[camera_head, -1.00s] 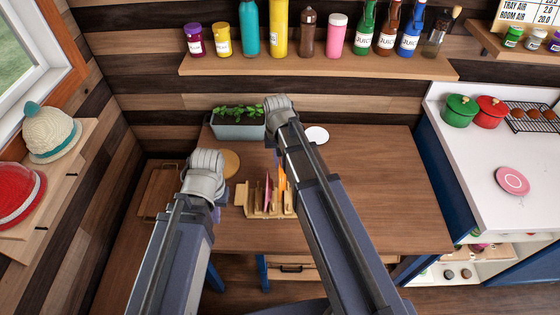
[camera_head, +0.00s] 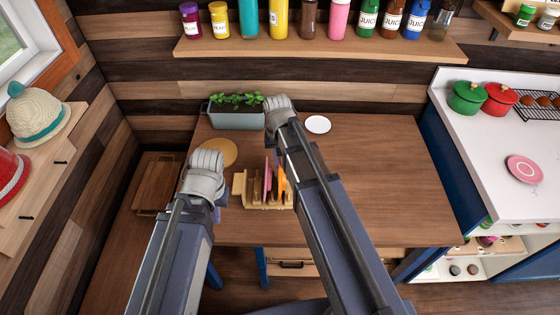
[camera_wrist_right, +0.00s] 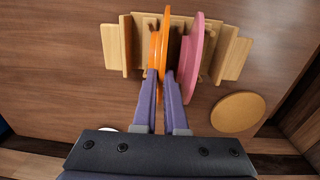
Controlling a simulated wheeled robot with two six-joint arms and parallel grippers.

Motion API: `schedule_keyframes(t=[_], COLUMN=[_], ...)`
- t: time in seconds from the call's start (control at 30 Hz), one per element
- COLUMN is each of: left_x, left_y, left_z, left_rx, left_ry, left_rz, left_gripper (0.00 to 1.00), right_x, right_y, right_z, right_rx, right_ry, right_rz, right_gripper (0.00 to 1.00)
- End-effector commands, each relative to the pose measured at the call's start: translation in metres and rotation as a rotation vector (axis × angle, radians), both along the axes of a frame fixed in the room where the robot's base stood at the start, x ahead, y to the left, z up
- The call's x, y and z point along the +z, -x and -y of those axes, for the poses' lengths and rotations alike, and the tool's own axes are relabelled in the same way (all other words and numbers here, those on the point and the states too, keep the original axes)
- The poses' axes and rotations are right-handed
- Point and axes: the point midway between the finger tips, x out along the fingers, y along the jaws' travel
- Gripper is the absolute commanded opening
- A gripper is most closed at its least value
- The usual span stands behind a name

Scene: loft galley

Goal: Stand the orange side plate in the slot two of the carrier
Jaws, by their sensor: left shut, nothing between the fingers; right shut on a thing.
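The orange side plate (camera_wrist_right: 163,48) stands on edge at the wooden carrier (camera_wrist_right: 233,58), left of a pink plate (camera_wrist_right: 191,52) in the right wrist view. A second orange edge shows just left of it. My right gripper (camera_wrist_right: 165,76) is shut on the orange plate's near edge. In the head view the carrier (camera_head: 240,184), pink plate (camera_head: 267,180) and orange plate (camera_head: 280,184) show beside my right forearm, which hides the right fingers. How deep the orange plate sits cannot be told. My left gripper (camera_head: 220,202) is shut and empty, left of the carrier, its fingertips mostly hidden.
A round wooden board (camera_head: 222,152) lies behind my left wrist, and a planter (camera_head: 237,112) stands at the back. A white plate (camera_head: 318,124) lies right of my right wrist. The table's right side is clear. Another pink plate (camera_head: 524,170) lies on the white counter.

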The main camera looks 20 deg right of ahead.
Motion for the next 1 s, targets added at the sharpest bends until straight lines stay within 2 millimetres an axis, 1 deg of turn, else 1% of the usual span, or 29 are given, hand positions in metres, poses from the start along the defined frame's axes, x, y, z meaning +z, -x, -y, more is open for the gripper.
schedule_keyframes(t=[0.27,0.3,0.5,0.6,0.87,1.0], left_x=[-0.0007,-0.0007,-0.0007,-0.0008,-0.0002,0.0049], left_y=[0.0,0.0,0.0,0.0001,0.0,0.0], left_z=[0.0,0.0,0.0,0.0,0.0,0.0], left_rx=[0.0,0.0,0.0,0.0,0.0,0.0], left_ry=[0.0,0.0,0.0,0.0,0.0,0.0], left_rz=[0.0,0.0,0.0,0.0,0.0,0.0], left_gripper=[0.0,0.0,0.0,0.0,0.0,0.0], right_x=[-0.0007,-0.0007,-0.0007,-0.0008,-0.0002,0.0049], right_y=[0.0,0.0,0.0,0.0,0.0,0.0], right_z=[0.0,0.0,0.0,0.0,0.0,-0.0002], right_rx=[0.0,0.0,0.0,0.0,0.0,0.0], right_ry=[0.0,0.0,0.0,0.0,0.0,0.0], right_rz=[0.0,0.0,0.0,0.0,0.0,0.0], right_gripper=[0.0,0.13,0.35,0.44,0.44,0.44])
